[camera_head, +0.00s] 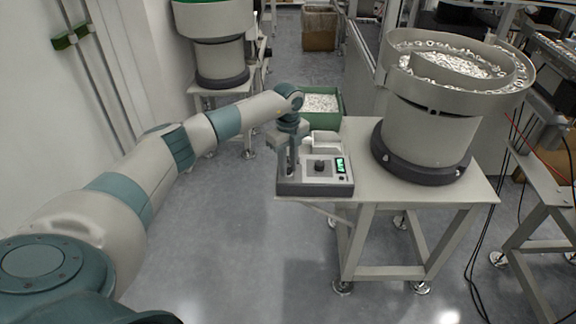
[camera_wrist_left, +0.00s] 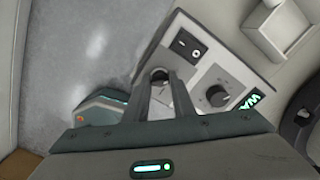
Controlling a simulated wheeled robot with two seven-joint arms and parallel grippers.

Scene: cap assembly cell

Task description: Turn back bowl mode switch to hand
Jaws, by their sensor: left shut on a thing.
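A grey control box (camera_head: 315,187) sits on the left end of a light table. It carries a black dial (camera_head: 320,167) and a green-lit display (camera_head: 340,165). My left gripper (camera_head: 290,171) reaches down over the box's left part. In the left wrist view, the gripper fingers (camera_wrist_left: 159,78) are shut on a small round switch knob (camera_wrist_left: 160,74) and partly hide it. The knob's pointer direction cannot be read. A black rocker switch (camera_wrist_left: 187,44) and the dial (camera_wrist_left: 217,96) are beside the fingers, untouched. My right gripper is out of view.
A large bowl feeder (camera_head: 428,135) full of small pale parts stands on the same table (camera_head: 400,192). Another bowl feeder (camera_head: 222,60) stands farther back left. A green bin (camera_head: 318,89) with pale parts is behind the box. Open floor (camera_head: 225,245) lies left of the table.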

